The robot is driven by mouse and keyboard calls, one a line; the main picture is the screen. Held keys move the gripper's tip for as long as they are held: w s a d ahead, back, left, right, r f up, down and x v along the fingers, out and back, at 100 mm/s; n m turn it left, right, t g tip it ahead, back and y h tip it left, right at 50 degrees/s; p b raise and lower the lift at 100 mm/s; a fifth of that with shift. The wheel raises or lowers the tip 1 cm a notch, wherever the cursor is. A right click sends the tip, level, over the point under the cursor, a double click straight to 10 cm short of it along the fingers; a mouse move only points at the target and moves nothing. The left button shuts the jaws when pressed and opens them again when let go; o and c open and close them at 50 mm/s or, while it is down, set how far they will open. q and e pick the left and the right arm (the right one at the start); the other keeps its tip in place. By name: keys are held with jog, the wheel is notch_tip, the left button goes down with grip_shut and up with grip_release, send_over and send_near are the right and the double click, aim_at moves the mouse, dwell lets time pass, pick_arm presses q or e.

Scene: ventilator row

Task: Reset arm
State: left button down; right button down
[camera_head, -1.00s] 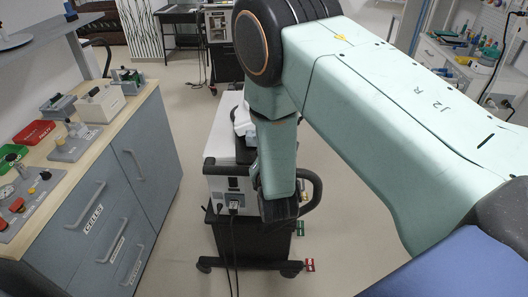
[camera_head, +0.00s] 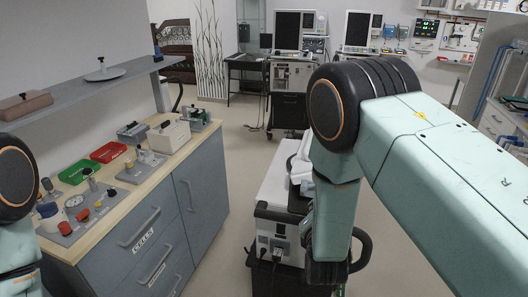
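My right arm comes in from the right as a pale green link and bends at a thick black joint. From there a green link runs down in front of a white and grey machine on a cart (camera_head: 272,205), hiding part of it. The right arm ends in a dark wrist part low in the picture, and no gripper fingers show. Part of my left arm, a black joint with a green link, shows at the left edge. Its gripper is out of the picture.
A bench with blue-grey drawers (camera_head: 203,188) stands on the left, holding a green tray (camera_head: 74,172), a red tray (camera_head: 108,152) and several devices. A shelf (camera_head: 100,82) hangs above it. Ventilators with screens (camera_head: 290,32) stand at the back. Floor (camera_head: 240,160) is clear between bench and cart.

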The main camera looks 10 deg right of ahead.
jog(key=s+a+f+m+g+y+b, duration=0.1)
jog(key=s+f+m+g+b, duration=0.6)
jog(key=s+f, duration=1.2)
jog(key=s+a+f+m+g+y+b, duration=0.2)
jog(key=s+f+m+g+b, duration=0.5)
jog(key=s+f+m+b, duration=0.9)
jog(key=s+f+m+y, duration=0.1)
jog(key=s+f+m, duration=0.1)
jog(key=s+f, duration=0.1)
jog(key=shift+s+y, duration=0.3)
jog(key=shift+s, duration=0.2)
jog(key=shift+w+f, duration=0.1)
